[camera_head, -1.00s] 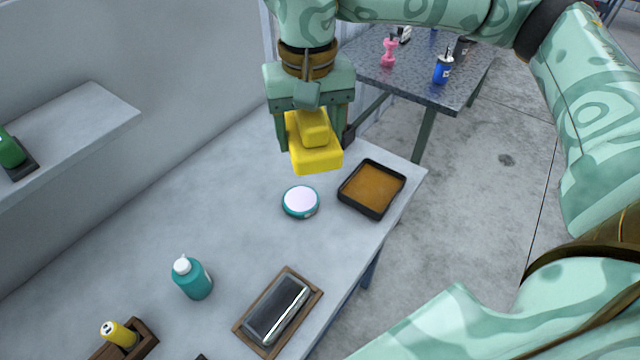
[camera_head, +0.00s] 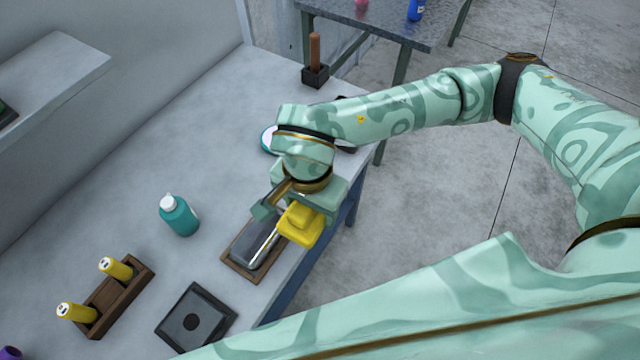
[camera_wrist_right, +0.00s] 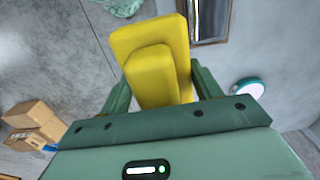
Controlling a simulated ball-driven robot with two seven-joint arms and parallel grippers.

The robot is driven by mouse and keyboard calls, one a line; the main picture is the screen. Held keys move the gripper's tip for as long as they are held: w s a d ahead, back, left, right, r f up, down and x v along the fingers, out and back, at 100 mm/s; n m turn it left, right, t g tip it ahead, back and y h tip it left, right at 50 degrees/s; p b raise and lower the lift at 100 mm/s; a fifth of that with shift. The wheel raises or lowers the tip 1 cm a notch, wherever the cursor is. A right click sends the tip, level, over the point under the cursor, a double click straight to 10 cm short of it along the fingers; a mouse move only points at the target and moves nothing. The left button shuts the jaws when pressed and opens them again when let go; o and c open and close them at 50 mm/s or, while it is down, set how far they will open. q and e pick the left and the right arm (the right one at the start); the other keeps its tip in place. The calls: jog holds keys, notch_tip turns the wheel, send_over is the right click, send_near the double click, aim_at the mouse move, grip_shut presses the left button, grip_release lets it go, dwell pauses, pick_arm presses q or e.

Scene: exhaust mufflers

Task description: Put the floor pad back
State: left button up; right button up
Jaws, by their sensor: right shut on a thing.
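The yellow block with a raised grip, which I take to be the floor pad (camera_head: 300,224), is held in my right gripper (camera_head: 293,214). In the right wrist view the yellow pad (camera_wrist_right: 155,60) sits between the two fingers. In the head view it hangs over the right edge of a wooden tray (camera_head: 236,266) holding a dark and silver object (camera_head: 255,246). I cannot tell its height above the tray. A black square tray (camera_head: 200,302) with a dark round middle lies nearer, with nothing on it. My left gripper is not in view.
A teal bottle (camera_head: 180,216) stands left of the wooden tray. A wooden rack (camera_head: 125,290) holds yellow cylinders. A teal-rimmed white disc (camera_head: 268,140) is partly behind my right arm. A wooden-handled thing (camera_head: 315,62) stands at the back. The table's left middle is clear.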

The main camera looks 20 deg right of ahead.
jog(key=shift+w+f, duration=0.2)
jog(key=shift+w, duration=0.2)
jog(key=w+d+f, duration=0.1)
jog(key=w+f, duration=0.2)
jog(key=w, duration=0.1)
jog(key=w+d+f+b, duration=0.1)
jog(key=w+f, duration=0.2)
jog(key=w, duration=0.1)
jog(key=w+d+f+b, duration=0.1)
jog(key=w+d+f, duration=0.1)
jog(key=w+f, duration=0.1)
jog(key=shift+w+f, duration=0.2)
jog(key=shift+w, duration=0.45)
jog(key=shift+w+d+f+b, duration=0.15)
jog(key=shift+f+b, duration=0.3)
jog(key=shift+f, duration=1.15)
jog(key=shift+f, duration=0.15)
jog(key=o, duration=1)
jog(key=shift+o, duration=0.2)
notch_tip(320, 180, up, 12)
jog(key=p, duration=0.2)
